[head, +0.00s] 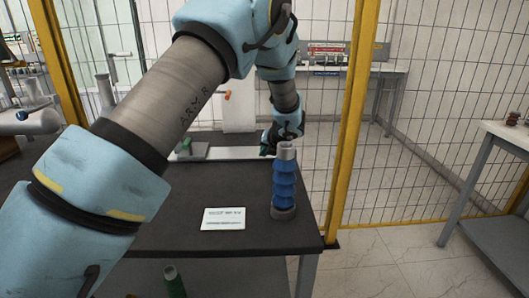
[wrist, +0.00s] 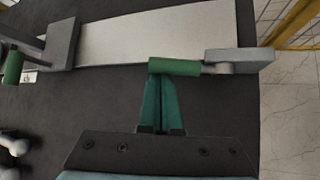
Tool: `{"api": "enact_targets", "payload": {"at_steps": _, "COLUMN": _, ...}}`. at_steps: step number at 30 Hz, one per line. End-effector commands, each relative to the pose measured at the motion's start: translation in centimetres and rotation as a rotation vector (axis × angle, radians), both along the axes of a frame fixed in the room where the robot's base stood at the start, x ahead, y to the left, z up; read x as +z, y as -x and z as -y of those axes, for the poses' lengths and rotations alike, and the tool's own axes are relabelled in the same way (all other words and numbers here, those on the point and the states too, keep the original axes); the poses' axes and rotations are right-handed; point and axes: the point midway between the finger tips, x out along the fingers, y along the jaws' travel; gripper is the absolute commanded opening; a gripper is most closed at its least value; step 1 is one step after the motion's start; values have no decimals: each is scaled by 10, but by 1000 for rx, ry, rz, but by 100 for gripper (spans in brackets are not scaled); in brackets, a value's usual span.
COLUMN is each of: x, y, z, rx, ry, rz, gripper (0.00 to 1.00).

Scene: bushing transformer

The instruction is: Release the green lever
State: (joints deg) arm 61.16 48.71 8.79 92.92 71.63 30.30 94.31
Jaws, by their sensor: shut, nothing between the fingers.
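A green lever (wrist: 174,66) lies sideways in the wrist view, joined to a grey block (wrist: 240,60) at the right end of a pale plate (wrist: 150,38). My gripper (wrist: 160,80) is shut and empty. Its green fingertips are right at the near side of this lever; I cannot tell whether they touch it. A second green lever (wrist: 13,66) sits at the left end of the plate, beside another grey block (wrist: 62,44); it also shows in the head view (head: 186,144). In the head view my gripper (head: 265,149) is behind the blue bushing, and the right lever is hidden.
A blue ribbed bushing (head: 284,190) stands upright near the right edge of the dark table (head: 170,225). A white card (head: 223,219) lies left of it. A yellow-framed mesh fence (head: 346,130) rises just beyond the table's right side. Grey rounded parts (wrist: 14,145) lie at lower left.

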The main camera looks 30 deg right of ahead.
Motion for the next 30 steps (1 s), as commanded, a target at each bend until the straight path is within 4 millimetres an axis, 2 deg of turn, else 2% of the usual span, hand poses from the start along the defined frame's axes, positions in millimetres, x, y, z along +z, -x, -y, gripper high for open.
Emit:
{"api": "enact_targets", "payload": {"at_steps": 14, "x": 12, "y": 2, "z": 4, "rx": -2, "ry": -105, "rz": 49, "gripper": 0}}
{"api": "enact_targets", "payload": {"at_steps": 30, "x": 33, "y": 11, "z": 23, "rx": 0, "ry": -526, "rz": 247, "gripper": 0}}
